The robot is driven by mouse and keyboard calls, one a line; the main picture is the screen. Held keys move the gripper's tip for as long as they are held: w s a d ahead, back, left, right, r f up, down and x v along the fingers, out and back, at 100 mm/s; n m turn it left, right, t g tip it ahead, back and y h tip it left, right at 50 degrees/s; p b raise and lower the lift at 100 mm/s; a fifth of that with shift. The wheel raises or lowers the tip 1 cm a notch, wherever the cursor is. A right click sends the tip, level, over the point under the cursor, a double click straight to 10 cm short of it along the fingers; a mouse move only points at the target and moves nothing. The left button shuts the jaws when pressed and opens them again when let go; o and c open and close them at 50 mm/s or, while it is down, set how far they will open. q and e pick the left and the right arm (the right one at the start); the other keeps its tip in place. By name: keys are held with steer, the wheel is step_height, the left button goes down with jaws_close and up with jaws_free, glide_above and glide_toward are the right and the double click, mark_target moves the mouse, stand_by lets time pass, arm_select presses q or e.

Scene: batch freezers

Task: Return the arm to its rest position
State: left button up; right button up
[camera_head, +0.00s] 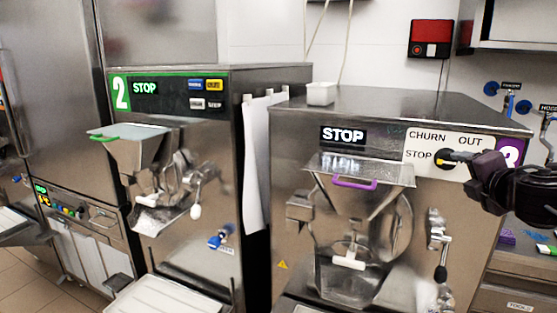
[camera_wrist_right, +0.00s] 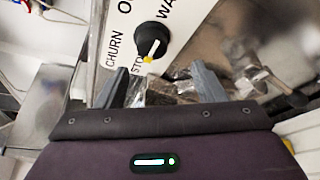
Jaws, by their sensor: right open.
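My right gripper (camera_head: 464,163) comes in from the right in the head view, in front of the control panel of the right-hand freezer. In the right wrist view its two grey fingers (camera_wrist_right: 162,75) stand apart with nothing held between them. The black selector knob (camera_wrist_right: 152,40) lies just beyond the fingertips, with its yellow-tipped pointer toward the STOP label. In the head view the knob (camera_head: 444,159) is partly hidden by the gripper. My left gripper is not in view.
The right-hand freezer (camera_head: 285,185) has a hopper with a purple handle (camera_head: 354,183), and its display reads STOP. Freezer number 2 (camera_head: 235,185) stands to its left. A white container (camera_head: 321,94) sits on top. A wall shelf (camera_head: 510,28) overhangs at upper right.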

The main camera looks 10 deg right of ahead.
steer(key=s+a+f+m+g, duration=0.1)
steer(key=s+a+f+m, duration=0.2)
steer(key=f, duration=0.6)
steer(key=s+a+f+m+g, duration=0.1)
steer(key=a+f+m+g, duration=0.2)
steer(key=f, duration=0.6)
steer(key=s+a+f+m, duration=0.1)
steer(key=a+f+m, duration=0.1)
steer(key=a+f, duration=0.5)
steer(key=s+a+f+m+g+y, duration=0.2)
steer(key=s+a+f+m+g, duration=0.25)
steer(key=s+a+f, duration=0.4)
steer(key=s+a+f+m+g+y, duration=0.1)
steer(key=s+a+f+m+g, duration=0.35)
steer(key=s, duration=0.75)
step_height(320, 180, down, 30)
steer(key=s+a+m, duration=0.2)
steer(key=s+d+f, duration=0.2)
steer(key=s+f, duration=0.7)
steer(key=s+d+f+g, duration=0.1)
steer(key=s+d+f, duration=0.1)
steer(key=s+f, duration=0.8)
steer(key=shift+s, duration=0.25)
